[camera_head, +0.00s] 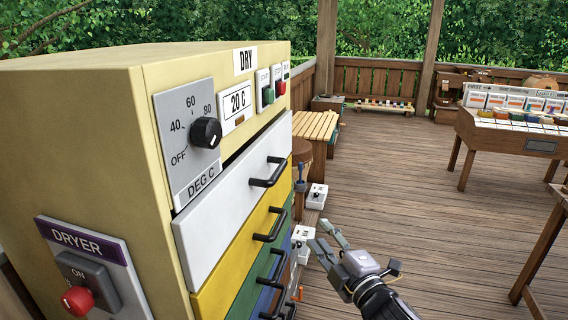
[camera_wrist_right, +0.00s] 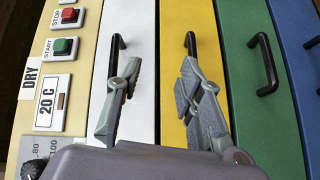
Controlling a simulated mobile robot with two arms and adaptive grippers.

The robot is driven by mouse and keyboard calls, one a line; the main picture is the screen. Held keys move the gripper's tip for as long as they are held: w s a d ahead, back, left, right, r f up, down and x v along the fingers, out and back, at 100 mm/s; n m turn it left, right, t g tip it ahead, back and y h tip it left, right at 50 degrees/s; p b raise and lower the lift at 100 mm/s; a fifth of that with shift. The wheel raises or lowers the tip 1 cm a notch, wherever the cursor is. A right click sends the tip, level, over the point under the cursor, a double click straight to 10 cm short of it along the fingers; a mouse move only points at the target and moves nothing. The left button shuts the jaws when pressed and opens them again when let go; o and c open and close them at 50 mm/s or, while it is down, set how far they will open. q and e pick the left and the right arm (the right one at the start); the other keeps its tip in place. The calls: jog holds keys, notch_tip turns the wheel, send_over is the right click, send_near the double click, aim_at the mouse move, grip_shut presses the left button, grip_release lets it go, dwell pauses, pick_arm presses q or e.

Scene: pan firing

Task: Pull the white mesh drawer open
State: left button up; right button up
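The white drawer (camera_head: 225,220) is the top drawer of the cream dryer cabinet. Its front looks plain; no mesh shows. It sits about level with the yellow drawer front, with a dark gap along its upper edge. Its black bar handle (camera_head: 268,174) also shows in the wrist view (camera_wrist_right: 115,55). My right gripper (camera_head: 319,235) is open and empty, in front of the cabinet, right of and below the white handle in the head view. In the wrist view its fingers (camera_wrist_right: 160,68) are spread, one overlapping the white handle, the other near the yellow one. My left gripper is not in view.
Yellow (camera_head: 238,258), green and blue drawers with black handles lie below the white one. A dial (camera_head: 205,132) and green and red buttons are above. Small stations and a wooden table stand beyond the cabinet. The plank floor (camera_head: 400,190) to the right is open.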

notch_tip(320, 180, up, 7)
jog(key=s+a+n+y, duration=0.2)
jog(key=s, duration=0.1)
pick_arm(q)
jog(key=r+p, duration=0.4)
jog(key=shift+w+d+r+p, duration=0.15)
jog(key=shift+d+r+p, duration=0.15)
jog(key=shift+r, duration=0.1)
pick_arm(e)
send_near(278, 168)
jog(key=x, duration=0.9)
jog(key=shift+w+a+f, duration=0.25)
jog(key=shift+w+f, duration=0.15)
jog(key=shift+c, duration=0.4)
grip_shut()
